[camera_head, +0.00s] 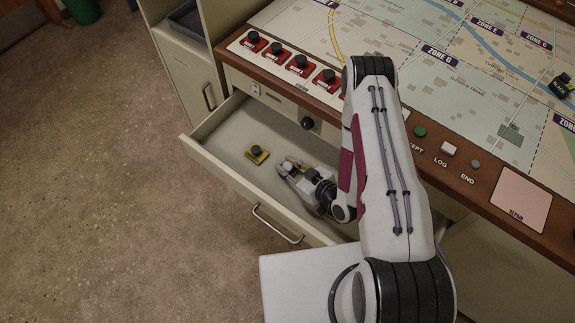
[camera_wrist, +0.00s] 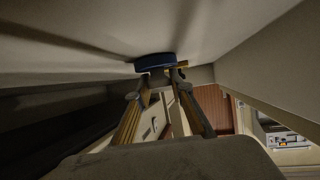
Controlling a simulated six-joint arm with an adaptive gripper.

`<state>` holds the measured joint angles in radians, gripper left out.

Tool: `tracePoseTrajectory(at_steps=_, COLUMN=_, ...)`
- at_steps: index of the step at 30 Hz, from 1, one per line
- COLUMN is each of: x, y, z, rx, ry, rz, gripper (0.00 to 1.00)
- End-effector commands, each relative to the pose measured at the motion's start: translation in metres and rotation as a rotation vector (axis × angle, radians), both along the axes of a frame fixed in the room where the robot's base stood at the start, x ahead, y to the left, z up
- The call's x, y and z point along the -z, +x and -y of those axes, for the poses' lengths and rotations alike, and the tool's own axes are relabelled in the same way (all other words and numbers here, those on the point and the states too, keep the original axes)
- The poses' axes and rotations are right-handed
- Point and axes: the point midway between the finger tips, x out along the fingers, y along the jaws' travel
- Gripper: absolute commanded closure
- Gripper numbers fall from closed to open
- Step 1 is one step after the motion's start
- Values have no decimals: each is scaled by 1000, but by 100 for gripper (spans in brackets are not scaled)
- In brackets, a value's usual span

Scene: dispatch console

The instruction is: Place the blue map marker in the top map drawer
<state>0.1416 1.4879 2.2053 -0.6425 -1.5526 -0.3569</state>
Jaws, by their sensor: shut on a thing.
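The top map drawer (camera_head: 222,135) is pulled open below the map console. My gripper (camera_head: 287,168) reaches down inside the drawer, to the right of a yellow map marker (camera_head: 257,154) with a dark knob. In the wrist view my gripper (camera_wrist: 160,75) is shut on the blue map marker (camera_wrist: 155,60), whose round blue part shows at the fingertips, close to the drawer floor. I cannot tell whether it touches the floor. In the head view the fingers mostly hide the blue marker.
Red station markers (camera_head: 299,65) stand in a row along the console edge. A dark marker (camera_head: 562,85) sits on the map (camera_head: 440,75) at the far right. The drawer's front wall, with its handle (camera_head: 275,224), borders the space. Drawer floor left of the yellow marker is clear.

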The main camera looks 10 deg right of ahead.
Motion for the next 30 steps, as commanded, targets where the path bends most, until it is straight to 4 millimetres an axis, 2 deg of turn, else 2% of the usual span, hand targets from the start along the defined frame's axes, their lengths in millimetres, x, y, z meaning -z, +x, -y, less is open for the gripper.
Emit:
tracePoseTrajectory(at_steps=5, x=3, y=0, z=0, rx=0, ry=0, rz=0, gripper=100)
tracePoseTrajectory(at_steps=6, x=3, y=0, z=0, rx=0, ry=0, rz=0, gripper=76)
tracePoseTrajectory(at_steps=8, x=3, y=0, z=0, rx=0, ry=0, rz=0, gripper=62)
tracePoseTrajectory(at_steps=24, x=-1, y=0, z=0, rx=0, ry=0, rz=0, gripper=62)
tracePoseTrajectory(at_steps=30, x=-6, y=-10, z=8, rx=2, ry=0, rz=-2, gripper=62)
